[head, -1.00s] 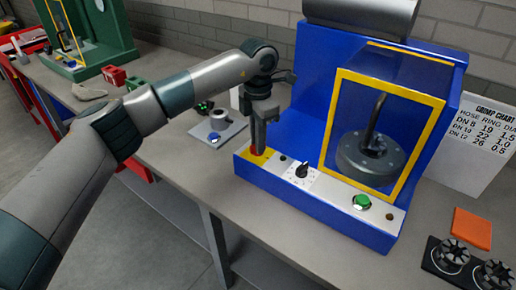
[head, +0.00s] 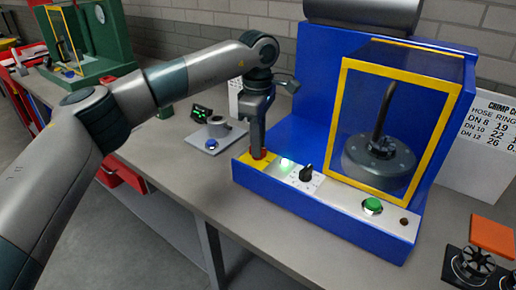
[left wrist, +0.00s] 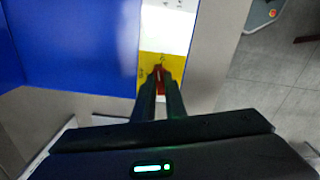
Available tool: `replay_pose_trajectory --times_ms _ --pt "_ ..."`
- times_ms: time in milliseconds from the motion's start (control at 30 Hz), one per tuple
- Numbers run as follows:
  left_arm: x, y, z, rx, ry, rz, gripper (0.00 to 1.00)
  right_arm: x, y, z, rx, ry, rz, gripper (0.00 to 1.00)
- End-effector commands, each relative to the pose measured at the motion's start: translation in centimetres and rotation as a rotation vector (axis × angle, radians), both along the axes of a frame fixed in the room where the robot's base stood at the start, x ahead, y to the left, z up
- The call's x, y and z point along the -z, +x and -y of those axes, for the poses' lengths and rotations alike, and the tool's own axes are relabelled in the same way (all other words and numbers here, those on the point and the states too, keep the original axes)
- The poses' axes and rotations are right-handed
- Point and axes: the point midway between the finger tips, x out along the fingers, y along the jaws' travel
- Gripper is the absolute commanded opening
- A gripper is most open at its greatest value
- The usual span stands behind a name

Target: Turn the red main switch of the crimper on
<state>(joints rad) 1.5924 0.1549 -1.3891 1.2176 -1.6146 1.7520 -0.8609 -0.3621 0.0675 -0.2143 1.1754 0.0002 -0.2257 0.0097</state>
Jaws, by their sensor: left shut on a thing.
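The blue crimper (head: 325,215) stands on the bench, with a pale control strip along its front. The red main switch (head: 259,155) sits on a yellow plate (head: 243,158) at the strip's left end. My left gripper (head: 258,149) points down over it, its fingers shut on the switch. In the left wrist view the fingers (left wrist: 159,82) close around the red switch (left wrist: 158,73), over the yellow plate (left wrist: 149,62). The fingers hide much of the switch. A small lamp (head: 285,163) right of the switch glows pale green. My right gripper is not in view.
A black selector knob (head: 306,174) and a green button (head: 373,205) are further right on the strip. A yellow-framed guard (head: 340,82) covers the crimping head. A grey gauge plate (head: 213,139) lies left of the crimper. An orange block (head: 491,236) is at the right.

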Motion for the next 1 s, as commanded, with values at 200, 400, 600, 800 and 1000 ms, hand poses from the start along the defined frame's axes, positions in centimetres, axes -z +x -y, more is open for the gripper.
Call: replay_pose_trajectory --times_ms 200,400,600,800,1000 --pt "-0.11 0.12 -0.04 0.159 0.0 0.004 0.0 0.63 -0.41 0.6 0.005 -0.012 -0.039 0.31" --pt "-0.17 0.11 -0.03 0.252 -0.001 0.004 0.0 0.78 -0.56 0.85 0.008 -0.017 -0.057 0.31" --pt "-0.21 0.11 -0.03 0.288 -0.002 0.004 0.0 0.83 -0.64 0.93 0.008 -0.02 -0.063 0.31" --pt "-0.24 0.11 -0.02 0.293 -0.002 0.004 0.0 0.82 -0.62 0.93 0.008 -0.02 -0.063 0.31" --pt "-0.25 0.11 -0.02 0.293 -0.001 0.004 0.18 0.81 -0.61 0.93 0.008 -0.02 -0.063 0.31"
